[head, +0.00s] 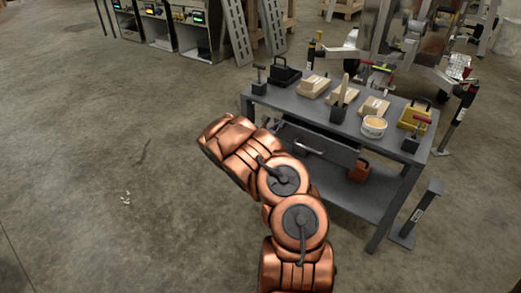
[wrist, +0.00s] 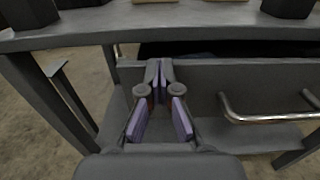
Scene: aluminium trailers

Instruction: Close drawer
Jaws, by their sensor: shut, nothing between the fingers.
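The grey drawer (head: 335,149) under the workbench top stands partly open, with a dark gap above its front panel. In the wrist view its front (wrist: 255,80) fills the right half, and its metal bar handle (wrist: 265,117) lies to the right of my fingers. My gripper (wrist: 158,72) is shut and empty, pointing at the left end of the drawer front. I cannot tell if the fingertips touch it. In the head view my copper arm hides the gripper and part of the drawer's left side.
The grey workbench (head: 262,98) carries wooden blocks, a tub (head: 374,128), a yellow box (head: 413,117) and clamps. An orange box (head: 359,171) sits on its lower shelf. A grey post (head: 416,212) stands at the right. Open concrete floor lies left.

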